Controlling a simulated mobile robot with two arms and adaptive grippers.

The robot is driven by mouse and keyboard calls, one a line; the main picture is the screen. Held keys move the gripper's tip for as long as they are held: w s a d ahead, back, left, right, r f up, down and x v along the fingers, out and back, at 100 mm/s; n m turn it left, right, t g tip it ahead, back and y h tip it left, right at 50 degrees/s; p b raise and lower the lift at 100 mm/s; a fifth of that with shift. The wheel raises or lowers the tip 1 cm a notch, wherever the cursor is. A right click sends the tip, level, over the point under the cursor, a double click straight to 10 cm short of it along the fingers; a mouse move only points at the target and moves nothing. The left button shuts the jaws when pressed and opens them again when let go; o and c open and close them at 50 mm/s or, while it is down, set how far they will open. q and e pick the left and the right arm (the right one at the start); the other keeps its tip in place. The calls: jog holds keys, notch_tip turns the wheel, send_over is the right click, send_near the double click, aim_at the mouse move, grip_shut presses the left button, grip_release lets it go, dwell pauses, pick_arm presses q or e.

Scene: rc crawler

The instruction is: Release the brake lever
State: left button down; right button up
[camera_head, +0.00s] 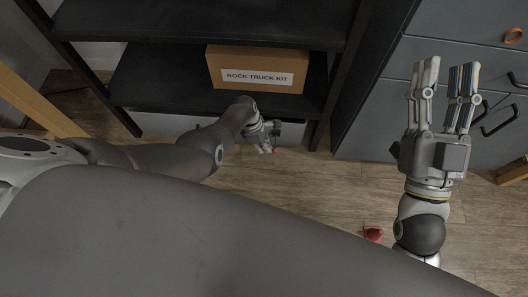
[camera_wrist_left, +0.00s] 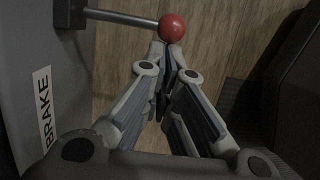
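The brake lever (camera_wrist_left: 122,17) is a grey rod with a red ball knob (camera_wrist_left: 172,28) on its end. In the left wrist view it reaches right from a grey panel with a BRAKE label (camera_wrist_left: 45,110). My left gripper (camera_wrist_left: 171,50) has its fingertips together just below the knob, with nothing visible between them; whether they touch the knob I cannot tell. In the head view my left gripper (camera_head: 266,147) is low in front of the shelf, with a bit of the red knob (camera_head: 274,151) at its tips. My right gripper (camera_head: 446,68) is open and empty at the right, fingers pointing up the picture.
A black shelf (camera_head: 160,80) holds a cardboard box labelled ROCK TRUCK KIT (camera_head: 225,80). Grey drawers (camera_head: 388,120) stand at the right, behind my right gripper. A small red object (camera_head: 373,234) shows near my right wrist. Wooden floor (camera_head: 310,190) between my arms is clear.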

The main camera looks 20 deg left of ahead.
pick_arm(q)
jog(key=shift+w+d+r, duration=0.1)
jog(key=shift+w+r, duration=0.2)
jog(key=shift+r, duration=0.2)
pick_arm(e)
jog(key=shift+w+f+g, duration=0.35)
jog(key=shift+f+g, duration=0.15)
jog(key=shift+f, duration=0.15)
pick_arm(q)
jog(key=shift+w+r+p, duration=0.15)
jog(key=shift+r+p, duration=0.2)
jog(key=shift+p, duration=0.1)
pick_arm(e)
jog(key=shift+w+f+g+h, duration=0.15)
jog(key=shift+w+f+g, duration=0.15)
jog(key=shift+f, duration=0.2)
jog(key=shift+w+f+g+h, duration=0.15)
jog(key=shift+f+g, duration=0.25)
jog(key=shift+f, duration=0.05)
dwell(2.0)
pick_arm(q)
jog(key=shift+r+p, duration=0.7)
jog(key=shift+p, duration=0.05)
pick_arm(e)
notch_tip(320, 180, down, 7)
jog(key=g+h, duration=0.1)
jog(key=g, duration=0.3)
jog(key=shift+w+d+h, duration=0.4)
jog(key=shift+d, duration=0.05)
